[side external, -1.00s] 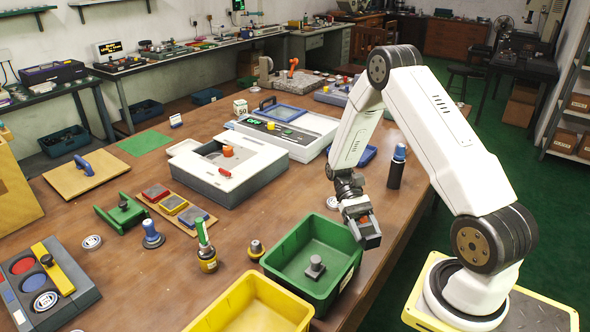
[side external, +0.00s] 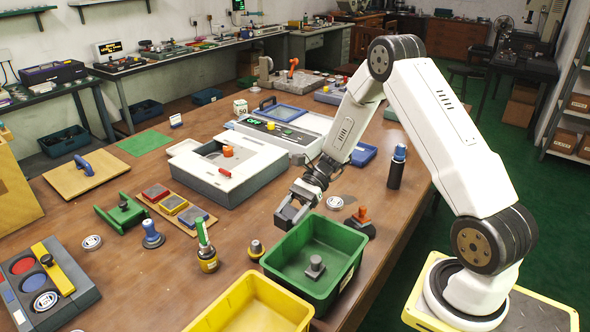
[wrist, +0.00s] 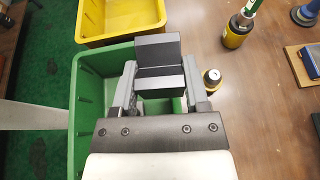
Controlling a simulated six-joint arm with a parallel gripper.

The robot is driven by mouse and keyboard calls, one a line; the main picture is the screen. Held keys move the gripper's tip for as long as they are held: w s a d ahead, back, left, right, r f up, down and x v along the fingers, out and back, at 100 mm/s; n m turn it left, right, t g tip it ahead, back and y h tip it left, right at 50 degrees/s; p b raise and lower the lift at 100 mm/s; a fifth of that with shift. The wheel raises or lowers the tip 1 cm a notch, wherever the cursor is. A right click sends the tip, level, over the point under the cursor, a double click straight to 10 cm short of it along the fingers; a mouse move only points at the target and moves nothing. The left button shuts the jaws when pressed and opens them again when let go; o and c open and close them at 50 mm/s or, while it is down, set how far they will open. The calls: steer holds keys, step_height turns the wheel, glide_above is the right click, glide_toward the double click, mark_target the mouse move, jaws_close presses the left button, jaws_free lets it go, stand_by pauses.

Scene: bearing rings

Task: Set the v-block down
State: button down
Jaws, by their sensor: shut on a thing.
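My gripper (side external: 292,213) is above the table just behind the left part of the green bin in the side view. It is shut on the v-block, a dark grey block with an angled, L-like profile. In the wrist view the v-block (wrist: 158,48) sits between the two fingers of my gripper (wrist: 160,82), over the green bin's edge and the table beside it.
The green bin (side external: 345,275) holds a small grey part (side external: 315,266). The yellow bin (side external: 235,305) stands in front.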

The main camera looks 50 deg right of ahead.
steer(key=w+r+m+t, duration=0.3)
steer(key=w+m+t, duration=0.1)
steer(key=w, duration=0.3)
steer(key=shift+h, duration=0.4)
steer(key=shift+s+d+f, duration=0.1)
steer(key=shift+s+f, duration=0.05)
steer(key=shift+f, duration=1.15)
steer(key=shift+s+f, duration=0.1)
steer(key=shift+f, duration=1.2)
steer(key=w+f, duration=0.2)
steer(key=w, duration=0.1)
steer(key=w+f, duration=0.2)
steer(key=w, duration=0.2)
steer(key=w+f, duration=0.2)
steer(key=w, duration=0.2)
steer(key=shift+d+f, duration=0.25)
steer(key=shift+d, duration=0.15)
steer(key=shift+w+d+f, duration=0.15)
steer(key=shift+w+f, duration=1.05)
steer(key=shift+f, duration=0.15)
steer(key=shift+f, duration=0.15)
